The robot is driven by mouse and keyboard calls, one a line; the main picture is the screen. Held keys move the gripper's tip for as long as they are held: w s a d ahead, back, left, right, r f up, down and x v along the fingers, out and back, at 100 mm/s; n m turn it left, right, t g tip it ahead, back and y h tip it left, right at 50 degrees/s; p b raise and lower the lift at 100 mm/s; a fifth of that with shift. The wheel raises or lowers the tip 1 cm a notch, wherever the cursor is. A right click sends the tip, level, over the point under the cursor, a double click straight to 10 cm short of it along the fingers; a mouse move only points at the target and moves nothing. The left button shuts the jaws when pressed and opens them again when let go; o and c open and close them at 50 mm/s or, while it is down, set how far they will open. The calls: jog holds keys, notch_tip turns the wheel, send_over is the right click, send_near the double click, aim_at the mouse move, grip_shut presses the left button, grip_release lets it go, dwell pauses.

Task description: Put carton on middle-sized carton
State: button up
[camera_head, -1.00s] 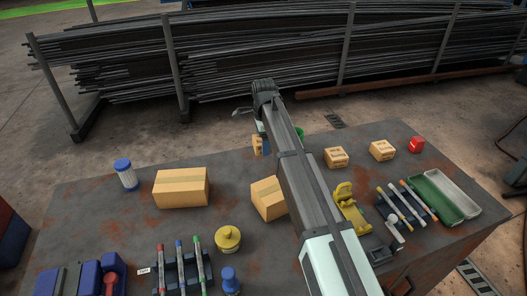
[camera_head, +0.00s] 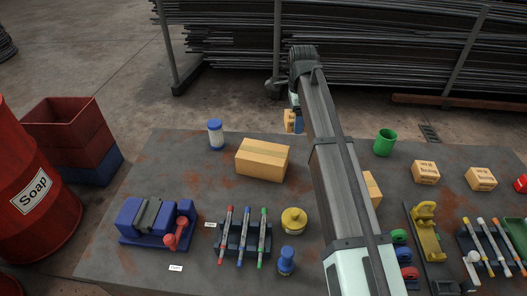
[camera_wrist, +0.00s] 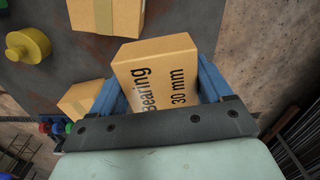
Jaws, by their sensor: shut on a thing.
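My gripper (camera_wrist: 160,95) is shut on a small tan carton (camera_wrist: 165,75) printed "Bearing 30 mm", between blue fingers. In the head view, the held carton (camera_head: 289,121) shows beside the blue finger, in front of the table's far edge; its height is hard to tell. The largest carton (camera_head: 262,160) lies on the table, nearer than the gripper; it also shows at the top of the wrist view (camera_wrist: 105,14). A middle-sized carton (camera_head: 372,188) is mostly hidden behind my arm; a carton left of the gripper in the wrist view (camera_wrist: 82,100) appears to be it.
Two small cartons (camera_head: 425,172) (camera_head: 481,178) and a green cup (camera_head: 384,142) stand right of my arm. A blue-capped jar (camera_head: 215,134) stands left of the largest carton.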

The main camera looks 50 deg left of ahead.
notch_tip(320, 180, up, 3)
jog(key=n, duration=0.1)
send_over(263, 152)
jog(key=w+a, duration=0.2)
jog(key=w, duration=0.1)
jog(key=shift+s+d+m, duration=0.9)
jog(key=shift+s+m, duration=0.5)
jog(key=shift+s, duration=0.1)
notch_tip(263, 152, down, 9)
jog(key=shift+r, duration=0.1)
jog(key=o, duration=1)
jog(key=shift+o, duration=0.2)
notch_tip(263, 152, up, 12)
